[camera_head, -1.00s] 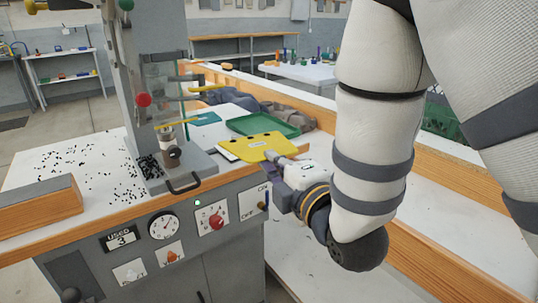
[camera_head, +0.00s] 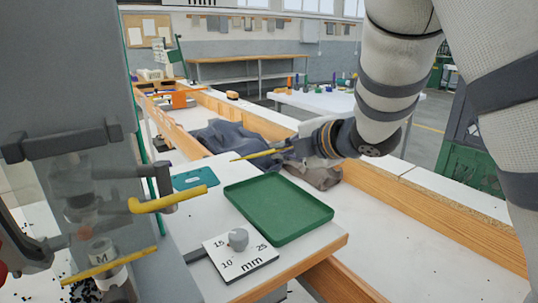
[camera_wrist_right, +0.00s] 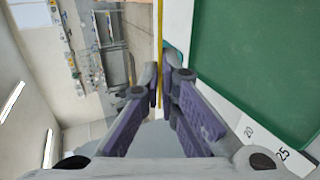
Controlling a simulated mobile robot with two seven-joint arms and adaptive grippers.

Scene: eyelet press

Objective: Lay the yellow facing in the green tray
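The yellow facing (camera_head: 258,154) is seen almost edge-on in the head view, raised above the worktop near the back of the green tray. My right gripper (camera_head: 286,152) comes in from the right and is shut on it. In the right wrist view the facing is a thin yellow strip (camera_wrist_right: 159,45) between the purple-padded fingertips (camera_wrist_right: 159,85). The green tray (camera_head: 278,238) lies flat and empty on the right part of the worktop; it also fills the upper right of the wrist view (camera_wrist_right: 255,65). My left gripper is in no current view.
A plate with a grey knob and mm marks (camera_head: 238,262) sits in front of the tray. A teal piece (camera_head: 193,178) lies left of it. The press with a yellow handle (camera_head: 168,200) stands at left. Dark cloth (camera_head: 228,138) lies behind.

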